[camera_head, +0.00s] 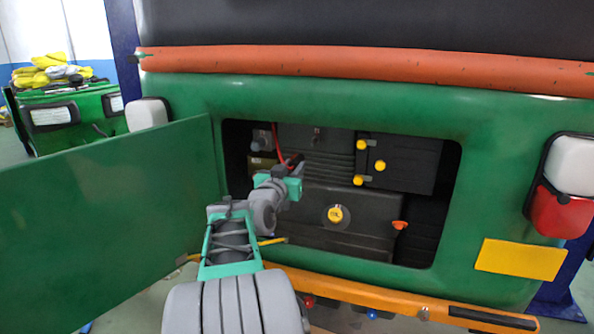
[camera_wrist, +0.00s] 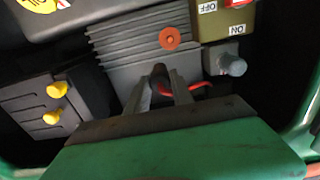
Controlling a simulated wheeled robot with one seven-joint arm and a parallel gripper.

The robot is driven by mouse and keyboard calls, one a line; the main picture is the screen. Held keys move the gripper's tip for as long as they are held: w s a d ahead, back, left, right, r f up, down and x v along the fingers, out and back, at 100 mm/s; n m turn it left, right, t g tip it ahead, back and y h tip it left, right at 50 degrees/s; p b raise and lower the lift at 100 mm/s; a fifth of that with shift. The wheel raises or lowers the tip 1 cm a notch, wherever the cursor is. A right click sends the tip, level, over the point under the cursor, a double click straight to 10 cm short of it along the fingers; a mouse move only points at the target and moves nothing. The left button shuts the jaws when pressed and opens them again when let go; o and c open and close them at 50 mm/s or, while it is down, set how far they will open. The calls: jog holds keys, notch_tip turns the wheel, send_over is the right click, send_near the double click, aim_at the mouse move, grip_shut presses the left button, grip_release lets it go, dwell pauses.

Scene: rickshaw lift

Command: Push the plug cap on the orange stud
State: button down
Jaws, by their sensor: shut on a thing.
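My gripper (camera_head: 297,166) reaches into the open bay from the left. It also shows in the wrist view (camera_wrist: 162,82), where its fingers are shut on the dark plug cap (camera_wrist: 159,70) with the red wire (camera_wrist: 200,86) beside it. The orange stud (camera_wrist: 170,38) shows in the wrist view as a round orange disc near the grey finned block (camera_wrist: 125,55). It lies just beyond the fingertips, with a visible gap between it and the cap. In the head view my gripper hides that spot. The red wire (camera_head: 278,142) comes down from the upper left.
A black box with yellow knobs (camera_head: 380,165) stands right of the finned block. Below are a yellow round cap (camera_head: 335,214) and an orange knob (camera_head: 400,225). A switch box (camera_wrist: 222,18) and a grey cylinder (camera_wrist: 230,64) are close by. The green door (camera_head: 110,230) stands open left.

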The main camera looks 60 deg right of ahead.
jog(key=w+f+b, duration=0.1)
jog(key=w+a+f+b, duration=0.1)
jog(key=b, duration=0.1)
jog(key=w+f+b, duration=0.1)
jog(key=f+b, duration=0.1)
jog(key=shift+a, duration=0.3)
jog(key=d, duration=0.6)
jog(key=shift+w, duration=0.45)
dwell(2.6)
jog(key=shift+d+f+b, duration=0.1)
jog(key=shift+d+b, duration=0.2)
jog(key=shift+b, duration=0.6)
dwell(0.7)
jog(key=shift+w+d, duration=0.1)
jog(key=shift+d, duration=0.15)
dwell(0.9)
jog(key=c, duration=1)
grip_release()
jog(key=shift+c, duration=0.8)
